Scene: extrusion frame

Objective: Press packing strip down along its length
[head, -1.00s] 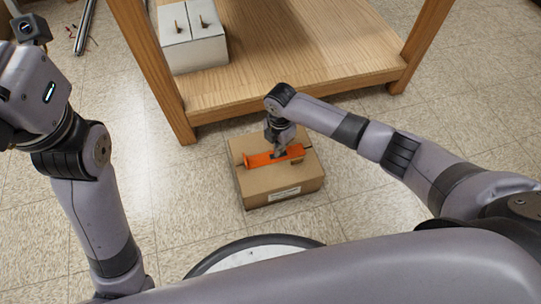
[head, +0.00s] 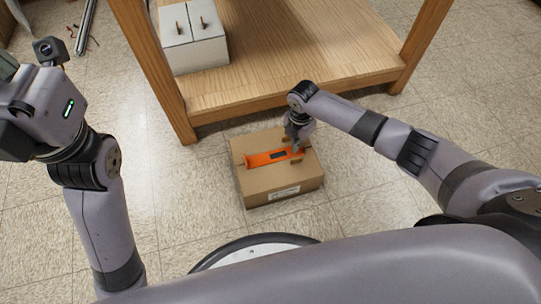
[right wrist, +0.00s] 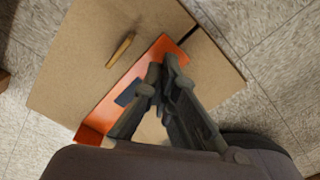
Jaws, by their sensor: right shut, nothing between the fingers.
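An orange strip (head: 260,159) with a dark rectangular patch lies across the top of a cardboard box (head: 272,181) on the floor. The strip's left end looks turned up. My right gripper (head: 298,150) is shut and empty, with its fingertips down at the right part of the strip, hiding some of it. In the right wrist view the shut fingertips (right wrist: 166,66) are over the orange strip (right wrist: 128,84), past its dark patch; I cannot tell whether they touch it. My left arm is raised at the left; its fingers are out of view.
A small brown stick-like object (right wrist: 121,49) lies on the box top in the right wrist view. A wooden table (head: 285,70) with a low shelf stands behind the box, carrying a white box (head: 195,55).

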